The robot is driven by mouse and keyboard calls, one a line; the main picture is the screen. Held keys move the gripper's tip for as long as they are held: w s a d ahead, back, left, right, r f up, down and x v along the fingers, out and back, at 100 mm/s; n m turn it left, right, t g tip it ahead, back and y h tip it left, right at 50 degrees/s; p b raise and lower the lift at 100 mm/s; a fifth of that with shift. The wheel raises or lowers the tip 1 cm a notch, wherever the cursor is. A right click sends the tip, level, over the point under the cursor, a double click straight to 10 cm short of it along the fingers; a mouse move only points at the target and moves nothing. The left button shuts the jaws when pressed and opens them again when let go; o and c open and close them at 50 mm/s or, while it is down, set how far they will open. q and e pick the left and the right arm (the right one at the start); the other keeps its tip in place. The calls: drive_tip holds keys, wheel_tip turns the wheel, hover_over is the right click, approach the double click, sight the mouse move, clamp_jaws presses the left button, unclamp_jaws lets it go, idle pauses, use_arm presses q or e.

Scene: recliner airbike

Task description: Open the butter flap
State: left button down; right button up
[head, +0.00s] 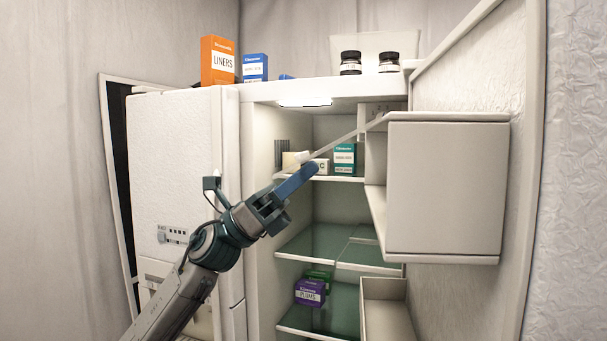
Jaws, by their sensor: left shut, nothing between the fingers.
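The fridge door stands open at the right. On its inner side is a white box-shaped compartment (447,190) with a plain front panel, which I take to be the butter compartment; I cannot tell for sure which part is its flap. A thin pale strip (347,139) slants from the compartment's upper left down toward the fridge's upper shelf. My left gripper (309,170) is shut and empty, its blue fingers pointing up and right in front of the upper shelf's edge, left of the compartment and apart from it. My right gripper is not in view.
The upper shelf holds a green box (344,158) and pale items partly behind my gripper. A purple box (310,293) sits on a lower shelf. An orange box (217,61), a blue box (255,68) and two dark jars (350,63) stand on top. A door bin (385,312) juts out below.

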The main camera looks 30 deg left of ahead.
use_arm(q)
wheel_tip(320, 180, up, 7)
drive_tip(key=s+a+y+p, duration=0.1)
drive_tip(key=a+p, duration=0.1)
drive_tip(key=p, duration=0.2)
drive_tip(key=shift+a+f+g+y, duration=0.2)
drive_tip(key=shift+g+y, duration=0.1)
drive_tip(key=shift+g, duration=0.1)
idle(0.4)
drive_tip(key=r+b+v, duration=0.1)
drive_tip(key=b+v, duration=1)
drive_tip(key=b, duration=0.2)
drive_tip(key=shift+s+a+b, duration=0.3)
drive_tip(key=shift+a+b, duration=0.1)
drive_tip(key=shift+a, duration=0.15)
drive_tip(key=shift+f, duration=0.1)
